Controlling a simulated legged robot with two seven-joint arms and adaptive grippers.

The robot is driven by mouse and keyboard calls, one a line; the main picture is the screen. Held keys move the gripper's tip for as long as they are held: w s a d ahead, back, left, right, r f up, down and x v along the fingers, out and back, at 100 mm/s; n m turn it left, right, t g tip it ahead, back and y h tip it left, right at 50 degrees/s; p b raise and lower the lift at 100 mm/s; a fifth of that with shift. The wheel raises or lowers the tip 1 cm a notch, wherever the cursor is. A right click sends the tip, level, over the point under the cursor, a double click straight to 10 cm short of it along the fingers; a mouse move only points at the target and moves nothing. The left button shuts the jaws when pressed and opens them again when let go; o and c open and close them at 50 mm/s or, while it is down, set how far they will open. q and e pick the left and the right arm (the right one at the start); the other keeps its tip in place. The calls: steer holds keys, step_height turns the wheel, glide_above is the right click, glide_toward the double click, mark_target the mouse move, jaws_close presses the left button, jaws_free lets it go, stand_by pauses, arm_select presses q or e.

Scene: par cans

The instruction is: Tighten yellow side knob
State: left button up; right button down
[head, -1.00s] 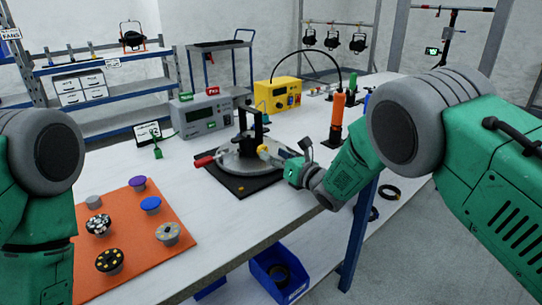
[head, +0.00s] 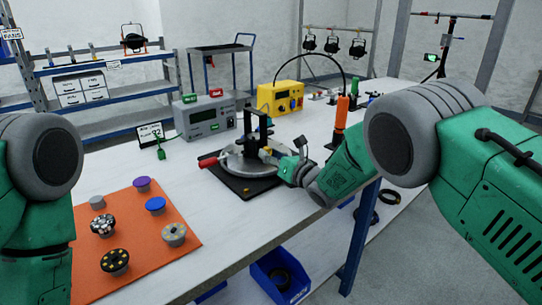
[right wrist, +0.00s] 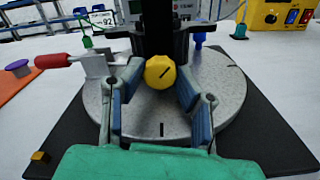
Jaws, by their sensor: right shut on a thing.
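The yellow side knob (right wrist: 160,71) sits at the centre of the right wrist view, on the front of a black upright post (right wrist: 157,22). The post stands over a round grey plate (right wrist: 218,100) with dark marks. My right gripper (right wrist: 160,78) has one blue-grey finger on each side of the knob and is shut on it. In the head view my right gripper (head: 272,158) reaches the fixture from the right and hides most of the knob. A red-handled clamp (right wrist: 54,60) sits left of the post. My left gripper is out of view.
The fixture stands on a black mat (head: 250,190). A grey meter box (head: 207,117) and a yellow power box (head: 282,98) stand behind. An orange mat (head: 130,220) with several knobs lies left. An orange cylinder (head: 341,112) stands right, near my forearm.

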steer(key=shift+a+m, duration=0.1)
steer(key=shift+m, duration=0.2)
steer(key=c, duration=1.5)
jaws_free()
steer(key=shift+d, duration=0.2)
steer(key=shift+c, duration=0.2)
steer(key=o, duration=0.3)
steer(key=shift+w+a, duration=0.1)
steer(key=shift+w, duration=0.05)
steer(key=shift+o, duration=0.2)
steer(key=shift+a, duration=0.1)
steer(key=v, duration=1.2)
steer(key=shift+f, duration=0.1)
